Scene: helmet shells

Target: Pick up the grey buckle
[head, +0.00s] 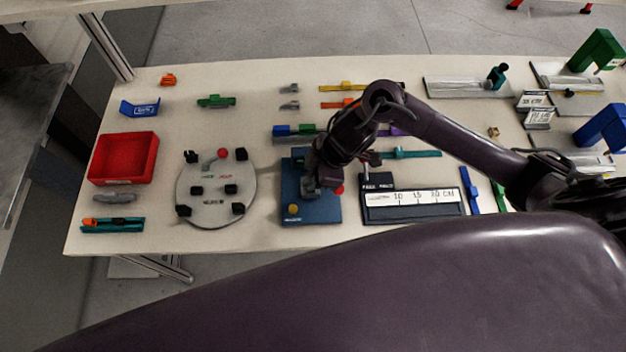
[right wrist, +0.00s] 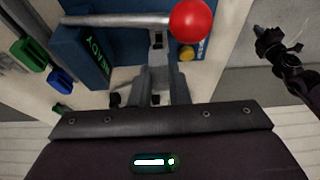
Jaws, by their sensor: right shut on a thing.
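My right gripper (head: 313,189) is low over a blue fixture (head: 320,212) in the head view. In the right wrist view its fingers (right wrist: 158,88) are shut on a small grey piece (right wrist: 158,42), which looks like the grey buckle. The fingers hide most of it, and I cannot tell whether it still touches the fixture. Two other grey pieces lie at the back of the table, one (head: 289,88) behind the other (head: 290,105). My left gripper (right wrist: 268,42) shows small at the right of the wrist view, away from the table; its opening is unclear.
A lever with a red ball (right wrist: 190,20) and a yellow knob (right wrist: 187,53) are close to the right fingers. A round grey plate (head: 216,215) with black blocks lies left of the fixture, a black gauge (head: 412,212) right. A red bin (head: 124,158) stands far left.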

